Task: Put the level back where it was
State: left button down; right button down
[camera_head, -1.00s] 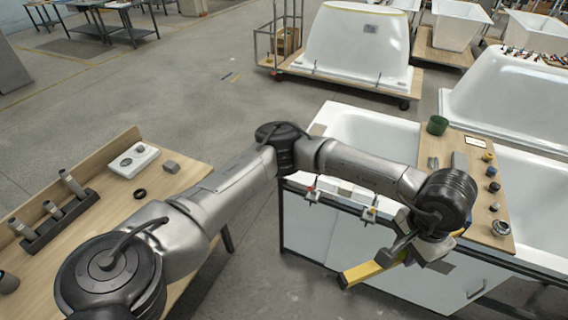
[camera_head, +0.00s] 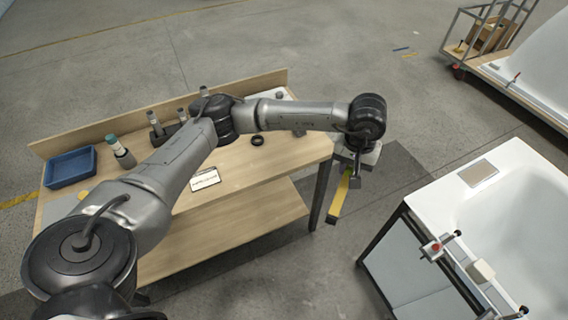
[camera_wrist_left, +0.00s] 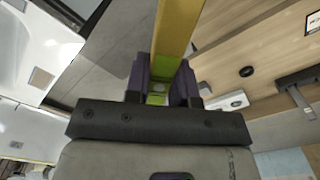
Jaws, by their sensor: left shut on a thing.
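The level is a long yellow bar (camera_head: 340,197). My left gripper (camera_head: 353,173) is shut on it, and the bar hangs down past the fingers in the gap between the wooden table and the white bathtub. In the left wrist view the yellow level (camera_wrist_left: 173,38) runs up from between the dark fingers of the gripper (camera_wrist_left: 160,85). My right gripper is not in view.
The wooden table (camera_head: 250,180) on the left holds a blue bin (camera_head: 70,168), a white label card (camera_head: 204,180), a dark ring (camera_head: 257,141) and several upright tools. The bathtub (camera_head: 440,205) with clamps on its edge stands at right.

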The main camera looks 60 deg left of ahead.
pick_arm(q)
jog(key=s+a+f+n+b, duration=0.2)
jog(key=a+f+n+b, duration=0.4)
jog(key=a+f+n, duration=0.7)
jog(key=m+b, duration=0.2)
jog(key=m, duration=0.1)
send_over(282, 159)
notch_tip(282, 159, down, 8)
jog(key=shift+f, duration=0.2)
jog(key=shift+s+f+b, duration=0.1)
jog(key=shift+f+b, duration=0.3)
jog(key=shift+f, duration=1.65)
jog(key=shift+f, duration=0.15)
jog(key=c, duration=1)
grip_release()
jog(key=shift+o, duration=0.2)
